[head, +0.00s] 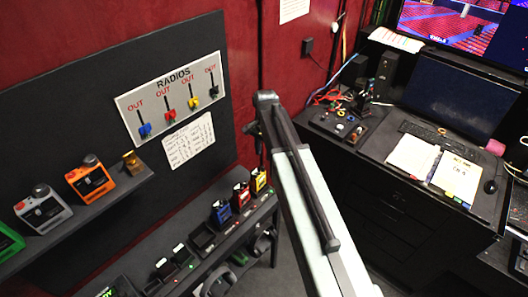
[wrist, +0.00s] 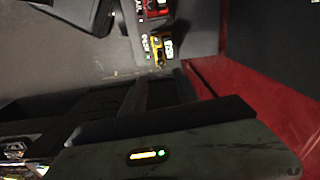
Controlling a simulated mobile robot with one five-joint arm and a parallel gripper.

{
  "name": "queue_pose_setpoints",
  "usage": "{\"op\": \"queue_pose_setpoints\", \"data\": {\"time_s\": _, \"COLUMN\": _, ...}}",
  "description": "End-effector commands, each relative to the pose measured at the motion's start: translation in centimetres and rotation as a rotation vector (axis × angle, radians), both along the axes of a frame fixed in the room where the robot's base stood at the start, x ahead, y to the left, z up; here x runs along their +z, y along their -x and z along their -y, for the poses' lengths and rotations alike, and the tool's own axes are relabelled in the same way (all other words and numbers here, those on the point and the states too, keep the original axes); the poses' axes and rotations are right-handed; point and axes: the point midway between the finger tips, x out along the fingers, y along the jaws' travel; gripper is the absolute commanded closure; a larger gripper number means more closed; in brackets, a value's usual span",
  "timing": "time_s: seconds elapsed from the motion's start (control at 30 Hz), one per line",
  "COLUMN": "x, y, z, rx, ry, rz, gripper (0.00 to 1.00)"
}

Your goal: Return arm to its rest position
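My arm (head: 312,195) rises from the bottom right of the head view, with a pale link and a dark bar along it. My gripper (wrist: 165,82) shows as dark finger-like shapes in the middle of the wrist view, above a dark body with a lit indicator. I cannot tell how far its fingers are apart. I see nothing clearly held. A yellow radio (wrist: 160,46) lies beyond it in the wrist view.
The radios board (head: 175,95) has several coloured switches. A charger rack (head: 215,240) stands below and left of my arm. A cluttered desk (head: 375,165) is at right. A red wall (wrist: 245,105) is close in the wrist view.

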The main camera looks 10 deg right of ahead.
Motion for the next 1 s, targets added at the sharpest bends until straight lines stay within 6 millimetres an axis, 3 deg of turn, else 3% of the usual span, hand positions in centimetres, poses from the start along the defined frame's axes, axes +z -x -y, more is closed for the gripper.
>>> {"op": "queue_pose_setpoints", "data": {"time_s": 0.4, "x": -0.2, "y": 0.5, "z": -0.1, "rx": 0.024, "ry": 0.000, "rz": 0.002, "gripper": 0.64}}
{"op": "queue_pose_setpoints", "data": {"time_s": 0.57, "x": -0.2, "y": 4.7, "z": 0.0, "rx": 0.276, "ry": 0.011, "rz": 0.020, "gripper": 0.64}}
{"op": "queue_pose_setpoints", "data": {"time_s": 0.83, "x": -0.1, "y": 12.6, "z": 0.2, "rx": 0.847, "ry": 0.049, "rz": 0.058, "gripper": 0.64}}
{"op": "queue_pose_setpoints", "data": {"time_s": 0.9, "x": -3.3, "y": 12.2, "z": 0.2, "rx": 0.867, "ry": 0.047, "rz": 0.051, "gripper": 0.64}}
{"op": "queue_pose_setpoints", "data": {"time_s": 1.0, "x": -6.2, "y": 12.6, "z": 0.2, "rx": 0.864, "ry": 0.041, "rz": 0.039, "gripper": 0.64}}
